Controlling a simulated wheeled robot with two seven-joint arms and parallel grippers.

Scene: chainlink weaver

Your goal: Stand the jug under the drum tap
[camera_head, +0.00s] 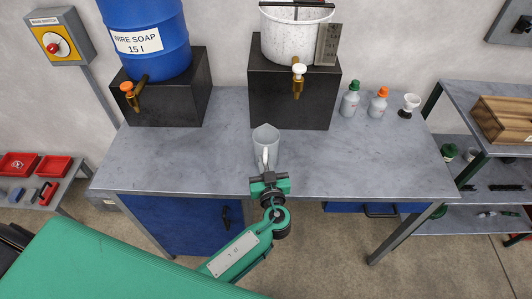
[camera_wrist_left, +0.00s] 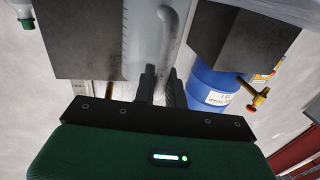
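The grey jug (camera_head: 267,140) stands upright at the middle of the bench, with its pale handle (camera_head: 264,158) toward me. My left gripper (camera_head: 268,179) is at the handle. In the left wrist view, which is upside down, the fingers (camera_wrist_left: 161,88) lie close on both sides of the handle (camera_wrist_left: 167,45) and appear shut on it. The jug's base contact is hidden. The blue drum (camera_head: 146,38) sits on a black block at the back left. Its brass drum tap (camera_head: 131,94) with an orange knob overhangs the block's front. My right gripper is not in view.
A second black block (camera_head: 290,98) carries a white bucket (camera_head: 290,38) with a white-knobbed tap (camera_head: 299,80), behind the jug. Small bottles (camera_head: 350,100) stand to the right. The bench top (camera_head: 165,165) is clear on the left, in front of the drum.

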